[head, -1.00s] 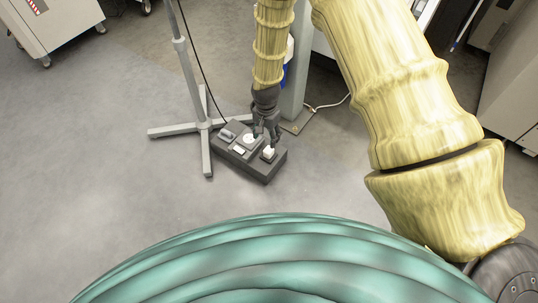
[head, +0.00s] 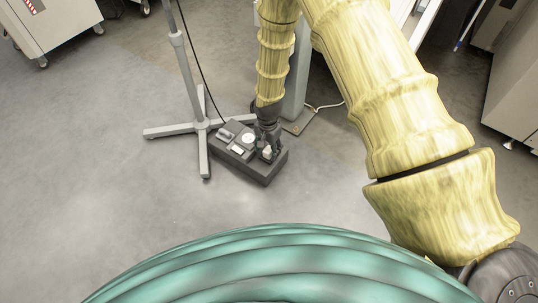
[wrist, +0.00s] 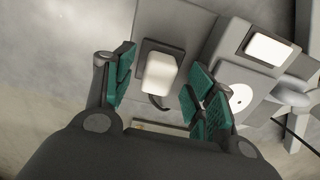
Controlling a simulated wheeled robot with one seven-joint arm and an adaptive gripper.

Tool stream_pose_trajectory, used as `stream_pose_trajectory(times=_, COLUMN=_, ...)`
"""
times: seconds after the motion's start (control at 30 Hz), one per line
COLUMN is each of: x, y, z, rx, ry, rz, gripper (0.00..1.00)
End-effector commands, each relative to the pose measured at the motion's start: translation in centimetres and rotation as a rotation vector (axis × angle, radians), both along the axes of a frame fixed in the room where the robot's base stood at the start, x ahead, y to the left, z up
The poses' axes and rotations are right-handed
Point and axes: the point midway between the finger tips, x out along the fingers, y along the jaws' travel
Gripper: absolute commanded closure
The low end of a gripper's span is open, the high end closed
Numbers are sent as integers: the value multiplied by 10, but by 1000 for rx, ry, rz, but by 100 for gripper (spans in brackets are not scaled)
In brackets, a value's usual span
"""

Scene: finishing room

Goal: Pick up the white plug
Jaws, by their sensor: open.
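The white plug (wrist: 159,74) stands in a dark square socket on a grey box (head: 264,175) on the floor. In the wrist view it lies between the two green-padded fingers of my gripper (wrist: 158,92). The fingers are open, with a gap on each side of the plug. In the head view my gripper (head: 268,152) is low over the right end of the box, and the plug (head: 267,151) is partly hidden behind the fingers.
The box also carries a white round disc (wrist: 237,96) and a white rectangular piece (wrist: 269,49). A grey stand (head: 203,125) with spread feet is just left of the box, and a grey post (head: 296,90) is behind it. Clear floor lies in front and left.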

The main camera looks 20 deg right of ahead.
Motion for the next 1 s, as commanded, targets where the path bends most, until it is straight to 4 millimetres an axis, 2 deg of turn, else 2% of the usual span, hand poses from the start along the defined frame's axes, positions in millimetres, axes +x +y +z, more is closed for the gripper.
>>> stream_pose_trajectory(times=0.03, x=-1, y=0, z=-10, rx=0, ry=1, rz=1, gripper=45)
stream_pose_trajectory(times=0.1, x=0, y=0, z=-13, rx=0, ry=1, rz=1, gripper=45)
stream_pose_trajectory(times=0.37, x=0, y=0, z=-13, rx=0, ry=0, rz=1, gripper=45)
stream_pose_trajectory(times=0.63, x=0, y=0, z=-13, rx=0, ry=0, rz=1, gripper=91)
stream_pose_trajectory(times=1.0, x=0, y=0, z=-10, rx=0, ry=0, rz=1, gripper=91)
